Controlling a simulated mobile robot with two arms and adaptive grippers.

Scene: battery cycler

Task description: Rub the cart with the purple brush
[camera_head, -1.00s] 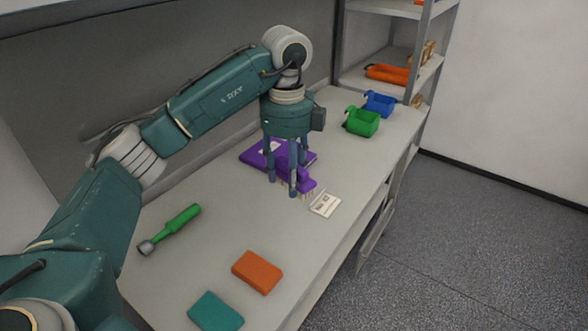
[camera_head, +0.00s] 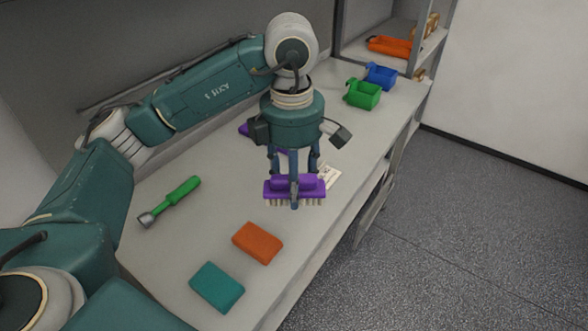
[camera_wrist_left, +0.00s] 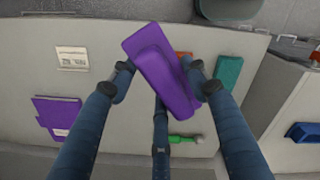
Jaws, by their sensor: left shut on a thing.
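My left gripper (camera_head: 294,190) is shut on the purple brush (camera_head: 275,189), holding it level with its pale bristles down. In the head view the brush hangs over the front part of the grey bench (camera_head: 190,235) and seems to be clear of its top. The left wrist view shows the purple back of the brush (camera_wrist_left: 162,75) between the fingers. I see no thing that I can clearly name as a cart. My right gripper is not in view.
On the bench lie a green-handled tool (camera_head: 178,197), an orange block (camera_head: 257,242), a teal block (camera_head: 217,287), a white card (camera_head: 329,174) and a flat purple item (camera_wrist_left: 58,115). Green (camera_head: 362,93) and blue (camera_head: 381,75) bins stand near the shelf (camera_head: 428,55). Floor on the right is clear.

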